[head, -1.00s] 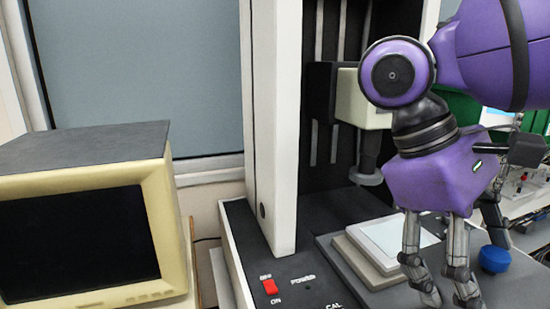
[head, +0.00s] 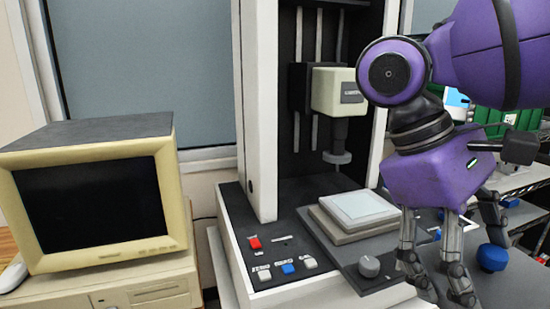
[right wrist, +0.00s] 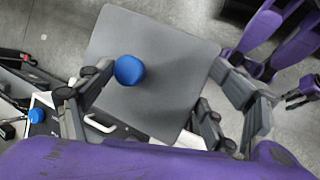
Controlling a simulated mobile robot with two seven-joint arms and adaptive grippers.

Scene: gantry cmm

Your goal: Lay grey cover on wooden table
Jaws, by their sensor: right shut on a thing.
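The grey cover (right wrist: 170,75), a flat square panel with rounded corners, shows in the right wrist view beyond the fingers of my right gripper (right wrist: 165,92). A round blue knob (right wrist: 130,70) shows in front of the panel by one fingertip. My right gripper is shut on the cover. My left gripper (right wrist: 303,93) seems to show at the wrist view's right edge. Brown wood (head: 8,246) shows at the far left.
The measuring machine (head: 260,110) stands in the middle, with a pale stacked block (head: 355,212) on its bed and buttons in front. A beige monitor (head: 165,205) stands left. Metal shelves (head: 525,180) are at right.

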